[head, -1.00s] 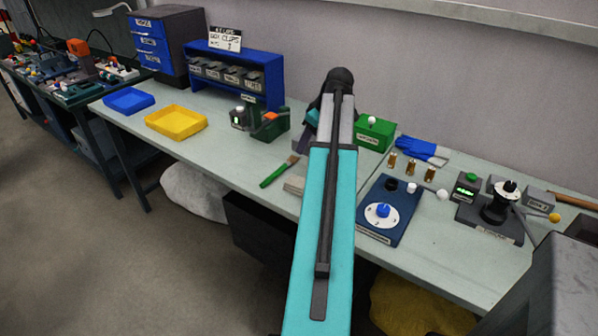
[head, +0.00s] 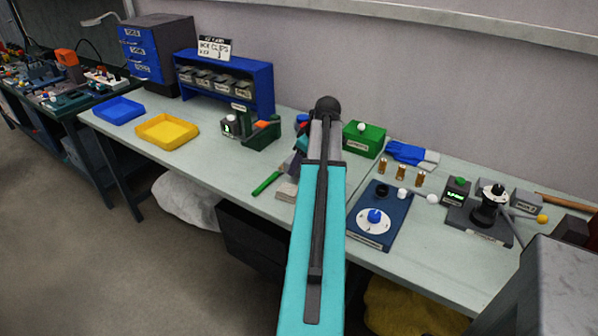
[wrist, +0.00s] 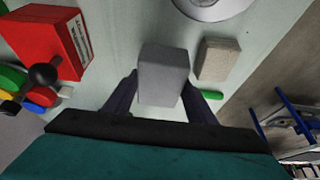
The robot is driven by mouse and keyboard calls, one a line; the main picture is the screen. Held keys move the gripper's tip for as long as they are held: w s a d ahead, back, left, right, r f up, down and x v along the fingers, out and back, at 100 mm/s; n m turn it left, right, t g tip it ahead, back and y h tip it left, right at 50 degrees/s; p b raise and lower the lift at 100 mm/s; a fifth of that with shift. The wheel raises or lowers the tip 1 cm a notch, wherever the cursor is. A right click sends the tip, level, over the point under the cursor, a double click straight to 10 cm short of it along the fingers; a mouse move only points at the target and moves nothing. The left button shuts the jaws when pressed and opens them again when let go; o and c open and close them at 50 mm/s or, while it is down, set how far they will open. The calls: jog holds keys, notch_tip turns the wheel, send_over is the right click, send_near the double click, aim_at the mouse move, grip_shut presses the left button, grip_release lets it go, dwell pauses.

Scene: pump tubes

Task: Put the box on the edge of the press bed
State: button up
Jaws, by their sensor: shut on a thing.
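My gripper (wrist: 160,98) is shut on a plain grey box (wrist: 164,72), with a dark finger on each side of it in the wrist view. It is over the pale bench top. In the head view my own arm hides the box and most of the gripper. At the right edge of the head view stands a large grey machine (head: 550,285), cut off by the frame. I cannot tell for sure whether this is the press, and no bed shows clearly on it.
A red box (wrist: 48,45), a beige block (wrist: 219,60) and a silver disc (wrist: 212,4) are near the held box in the wrist view. A blue plate with a dial (head: 370,235), brass cylinders (head: 401,175) and a lever device (head: 483,220) crowd the right of the bench (head: 230,175).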

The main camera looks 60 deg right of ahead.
aim_at(299, 171)
jog(key=shift+f+p, duration=0.35)
jog(key=shift+f, duration=1.45)
jog(key=shift+f, duration=0.15)
jog(key=o, duration=1.1)
jog(key=shift+r, duration=0.25)
jog(key=shift+b+v, duration=0.9)
jog(key=shift+v, duration=5.1)
